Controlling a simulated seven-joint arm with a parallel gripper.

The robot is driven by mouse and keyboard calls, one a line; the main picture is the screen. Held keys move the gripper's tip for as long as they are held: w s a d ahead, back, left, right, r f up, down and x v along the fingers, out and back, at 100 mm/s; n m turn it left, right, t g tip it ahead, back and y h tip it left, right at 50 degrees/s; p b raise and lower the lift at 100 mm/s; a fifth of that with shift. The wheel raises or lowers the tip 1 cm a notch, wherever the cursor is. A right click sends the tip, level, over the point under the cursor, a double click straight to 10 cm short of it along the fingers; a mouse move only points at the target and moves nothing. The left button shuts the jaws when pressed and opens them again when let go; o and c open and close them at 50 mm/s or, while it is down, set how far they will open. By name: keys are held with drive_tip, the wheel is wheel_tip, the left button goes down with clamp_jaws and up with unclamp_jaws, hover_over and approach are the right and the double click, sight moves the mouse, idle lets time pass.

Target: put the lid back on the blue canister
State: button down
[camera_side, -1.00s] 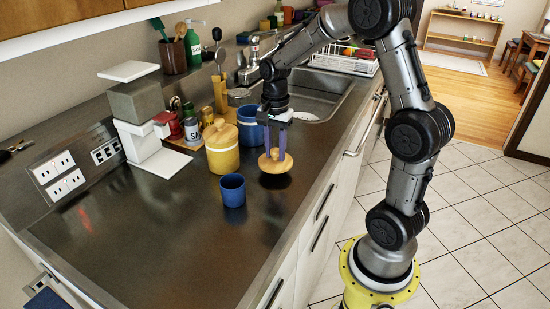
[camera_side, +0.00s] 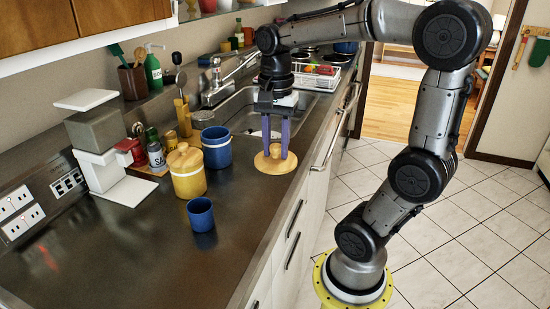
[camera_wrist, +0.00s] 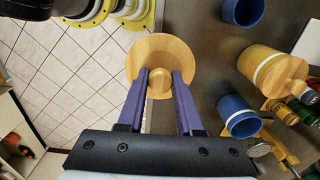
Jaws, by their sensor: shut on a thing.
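The blue canister (camera_side: 216,148) with a white band stands upright and open on the dark counter. In the wrist view the blue canister (camera_wrist: 239,116) is right of my gripper. My gripper (camera_side: 276,153) is shut on the knob of a round wooden lid (camera_side: 262,164). The lid (camera_wrist: 152,50) is held to the right of the canister in the side view, apart from it, near the counter's front edge. In the wrist view the purple fingers of my gripper (camera_wrist: 160,78) close on the knob. The height of the lid over the counter is hard to tell.
A yellow canister (camera_side: 188,180) with its own wooden lid and a small blue cup (camera_side: 200,215) stand near the blue canister. Spice jars (camera_side: 154,152) stand behind at the left. The sink (camera_side: 246,110) and a dish rack (camera_side: 318,76) lie beyond.

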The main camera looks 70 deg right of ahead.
drive_tip(key=w+d+r, duration=0.4)
drive_tip(key=w+d, duration=0.3)
drive_tip(key=w, duration=0.4)
drive_tip(key=w+d+r, duration=0.4)
drive_tip(key=w+d, duration=0.2)
drive_tip(key=w, duration=0.5)
drive_tip(key=w+d+f, duration=0.1)
drive_tip(key=f, duration=0.5)
drive_tip(key=w+d+f, duration=0.2)
drive_tip(key=f, duration=0.4)
drive_tip(key=shift+w+d+f, duration=0.25)
drive_tip(key=shift+f, duration=0.1)
drive_tip(key=shift+f, duration=0.15)
idle(0.8)
drive_tip(key=c, duration=0.5)
unclamp_jaws()
drive_tip(key=shift+o, duration=0.3)
